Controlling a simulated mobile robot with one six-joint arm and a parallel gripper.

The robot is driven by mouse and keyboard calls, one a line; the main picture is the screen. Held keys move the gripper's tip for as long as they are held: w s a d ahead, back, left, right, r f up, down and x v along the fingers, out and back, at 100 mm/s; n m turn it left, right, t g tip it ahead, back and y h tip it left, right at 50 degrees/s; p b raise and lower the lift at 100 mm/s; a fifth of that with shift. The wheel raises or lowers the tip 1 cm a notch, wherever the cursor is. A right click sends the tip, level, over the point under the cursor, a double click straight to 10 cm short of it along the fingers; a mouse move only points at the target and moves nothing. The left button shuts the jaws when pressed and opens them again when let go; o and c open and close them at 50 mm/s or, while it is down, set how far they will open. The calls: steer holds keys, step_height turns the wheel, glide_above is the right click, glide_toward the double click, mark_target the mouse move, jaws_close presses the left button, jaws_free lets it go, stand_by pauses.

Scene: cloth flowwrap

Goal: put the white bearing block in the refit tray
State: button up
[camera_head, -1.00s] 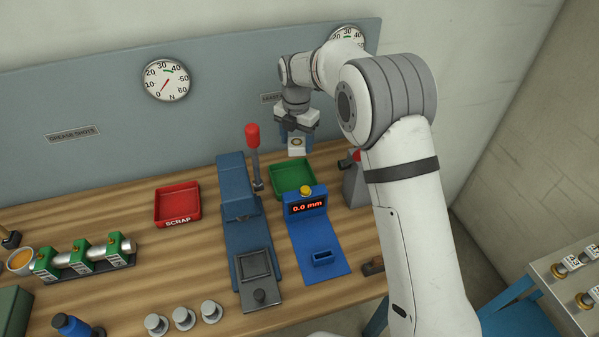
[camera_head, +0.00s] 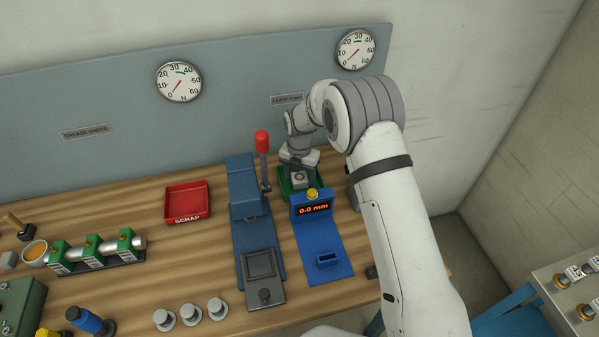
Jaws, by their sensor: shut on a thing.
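The white bearing block (camera_head: 298,182) is held in my gripper (camera_head: 299,175), with a dark ring showing on its face. My gripper is shut on it and points down over the green tray (camera_head: 284,187), which stands behind the blue gauge. The green tray shows no readable label; the other tray is red and marked SCRAP. The block appears within the tray's outline, low down. I cannot tell whether it touches the tray floor. My wrist and the gauge hide part of the tray.
The blue gauge (camera_head: 317,232) reading 0.0 mm stands in front of the green tray. A blue press with a red-knobbed lever (camera_head: 263,145) stands close on the left. The red SCRAP tray (camera_head: 187,217) is farther left. A grey panel (camera_head: 110,100) with dials rises behind.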

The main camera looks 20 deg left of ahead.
mark_target(300, 176)
steer(key=o, duration=1.2)
steer(key=shift+c, duration=0.2)
steer(key=shift+r, duration=0.1)
step_height(300, 176, up, 12)
steer(key=b, duration=0.2)
